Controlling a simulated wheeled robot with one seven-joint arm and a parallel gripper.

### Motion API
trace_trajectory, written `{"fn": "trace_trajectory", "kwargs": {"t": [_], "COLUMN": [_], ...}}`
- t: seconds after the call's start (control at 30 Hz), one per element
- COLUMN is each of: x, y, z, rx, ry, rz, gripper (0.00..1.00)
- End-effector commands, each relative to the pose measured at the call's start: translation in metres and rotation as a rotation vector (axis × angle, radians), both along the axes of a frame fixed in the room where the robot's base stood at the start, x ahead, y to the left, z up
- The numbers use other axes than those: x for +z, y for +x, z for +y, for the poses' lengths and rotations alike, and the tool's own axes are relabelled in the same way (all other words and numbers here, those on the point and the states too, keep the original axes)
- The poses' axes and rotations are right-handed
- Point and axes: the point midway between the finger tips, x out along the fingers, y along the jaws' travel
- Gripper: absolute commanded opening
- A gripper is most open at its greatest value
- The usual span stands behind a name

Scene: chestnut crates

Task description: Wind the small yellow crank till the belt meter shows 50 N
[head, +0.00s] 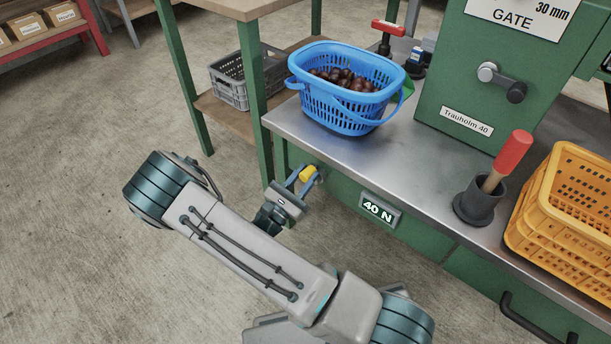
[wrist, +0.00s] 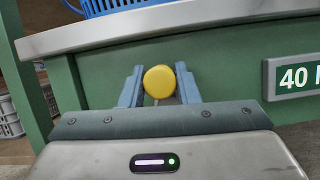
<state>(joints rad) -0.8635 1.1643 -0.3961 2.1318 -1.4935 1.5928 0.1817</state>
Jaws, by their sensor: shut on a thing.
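The small yellow crank (head: 309,173) is on the green front of the bench, below the steel top's left part. Its round yellow knob (wrist: 159,82) shows in the wrist view between the two fingers. My gripper (head: 304,177) is shut on the crank's knob, with a blue-grey finger on each side; it also shows in the wrist view (wrist: 159,88). The crank's arm behind the knob is mostly hidden. The belt meter (head: 379,209), right of the crank, reads 40 N. In the wrist view the meter (wrist: 292,76) is cut off at the right edge.
A blue basket of chestnuts (head: 346,118) stands on the steel bench top above the crank. A dark holder (head: 475,204) with a red-handled tool and a yellow crate (head: 575,233) stand to the right. A grey crate (head: 233,91) is on the lower shelf at left.

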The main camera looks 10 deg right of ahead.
Motion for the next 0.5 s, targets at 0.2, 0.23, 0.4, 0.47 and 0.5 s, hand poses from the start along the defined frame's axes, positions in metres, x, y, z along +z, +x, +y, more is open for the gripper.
{"fn": "trace_trajectory", "kwargs": {"t": [0.2, 0.23, 0.4, 0.47, 0.5], "x": [-0.0006, -0.0006, -0.0005, -0.0004, -0.0004], "y": [-0.0002, -0.0002, -0.0007, -0.0011, -0.0014], "z": [0.0003, 0.0003, 0.0002, 0.0, -0.0003], "rx": [0.001, 0.002, 0.002, 0.003, 0.003], "ry": [0.006, 0.007, 0.017, 0.024, 0.03], "rz": [-0.006, -0.007, -0.02, -0.03, -0.038], "gripper": [0.06, 0.06, 0.06, 0.06, 0.06]}}
